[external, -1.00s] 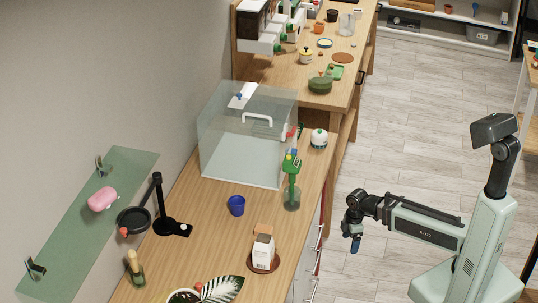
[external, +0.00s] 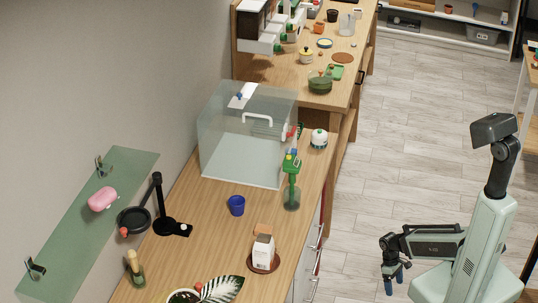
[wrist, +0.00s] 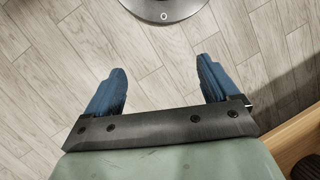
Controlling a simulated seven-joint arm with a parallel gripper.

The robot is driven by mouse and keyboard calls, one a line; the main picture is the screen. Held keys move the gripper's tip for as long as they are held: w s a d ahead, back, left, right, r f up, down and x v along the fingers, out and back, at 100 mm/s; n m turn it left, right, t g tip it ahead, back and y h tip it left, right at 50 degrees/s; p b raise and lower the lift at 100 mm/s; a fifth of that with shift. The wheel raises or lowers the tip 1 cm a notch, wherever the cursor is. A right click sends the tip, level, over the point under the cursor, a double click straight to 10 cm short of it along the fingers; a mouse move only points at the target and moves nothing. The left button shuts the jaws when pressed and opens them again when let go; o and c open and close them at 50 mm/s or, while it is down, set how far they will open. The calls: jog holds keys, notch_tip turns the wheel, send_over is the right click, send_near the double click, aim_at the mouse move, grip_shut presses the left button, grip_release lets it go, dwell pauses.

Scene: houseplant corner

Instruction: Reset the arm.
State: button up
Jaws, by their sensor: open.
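My gripper (external: 393,281) hangs over the floor to the right of the counter, close to my own base, with its fingers pointing down. In the wrist view my gripper (wrist: 160,85) shows two blue fingers set wide apart. Nothing is between them but the grey plank floor. It is apart from the counter and every object on it.
The wooden counter (external: 205,255) stands to the left with a clear case (external: 240,160), a green spray bottle (external: 291,190), a blue cup (external: 236,205) and a white carton (external: 263,252). A wooden edge (wrist: 290,140) shows at the wrist view's lower right. The floor (external: 400,130) beyond is clear.

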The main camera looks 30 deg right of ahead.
jog(key=s+d+f+m+g, duration=0.1)
jog(key=s+d+f+m, duration=0.1)
jog(key=s, duration=0.4)
jog(key=s+d+f+m+g, duration=0.1)
jog(key=s+d+f+m, duration=0.1)
jog(key=s+f, duration=0.2)
jog(key=shift+s+d+f+m, duration=0.15)
jog(key=shift+s+f+m, duration=0.25)
jog(key=shift+s, duration=0.7)
